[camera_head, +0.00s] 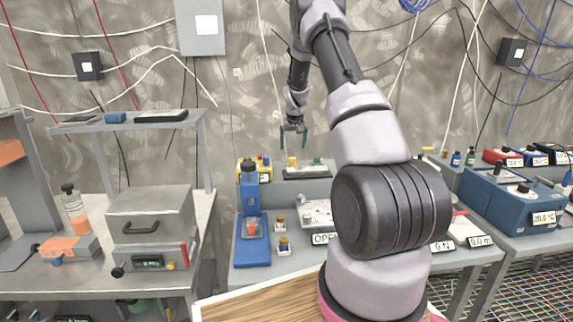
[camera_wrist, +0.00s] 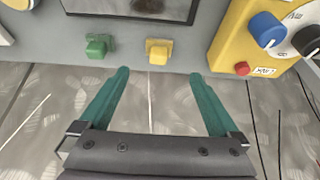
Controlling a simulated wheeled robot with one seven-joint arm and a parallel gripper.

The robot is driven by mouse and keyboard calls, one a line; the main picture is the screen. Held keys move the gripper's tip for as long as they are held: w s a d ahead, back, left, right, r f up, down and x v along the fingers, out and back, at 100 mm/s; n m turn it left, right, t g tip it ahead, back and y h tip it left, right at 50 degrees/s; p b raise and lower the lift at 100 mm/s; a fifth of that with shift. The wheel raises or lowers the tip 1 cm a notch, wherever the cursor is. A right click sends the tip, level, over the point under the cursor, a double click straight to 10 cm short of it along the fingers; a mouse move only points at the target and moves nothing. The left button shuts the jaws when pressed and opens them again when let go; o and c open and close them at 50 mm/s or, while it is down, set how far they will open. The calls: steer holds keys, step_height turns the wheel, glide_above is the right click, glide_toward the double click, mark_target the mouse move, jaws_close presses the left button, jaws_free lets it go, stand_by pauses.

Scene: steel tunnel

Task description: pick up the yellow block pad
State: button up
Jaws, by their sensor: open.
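A green block (camera_wrist: 97,46) sits beside the yellow one, near one finger. A yellow control box (camera_wrist: 258,45) with blue and black knobs and a red button stands on the other side. A blue device (camera_head: 252,220) stands on the bench in front. Cables hang on the wall.

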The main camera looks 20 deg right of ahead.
mark_target(292, 158)
steer(key=x, duration=0.3)
steer(key=shift+w+f, duration=0.2)
steer(key=shift+f, duration=0.1)
steer(key=shift+d+x, duration=0.15)
steer(key=shift+x, duration=1.25)
steer(key=shift+d+x, duration=0.1)
steer(key=shift+x, duration=1.25)
steer(key=shift+w, duration=0.1)
steer(key=shift+c, duration=0.3)
steer(key=c, duration=1.4)
step_height(292, 158, up, 10)
steer(key=shift+r, duration=0.1)
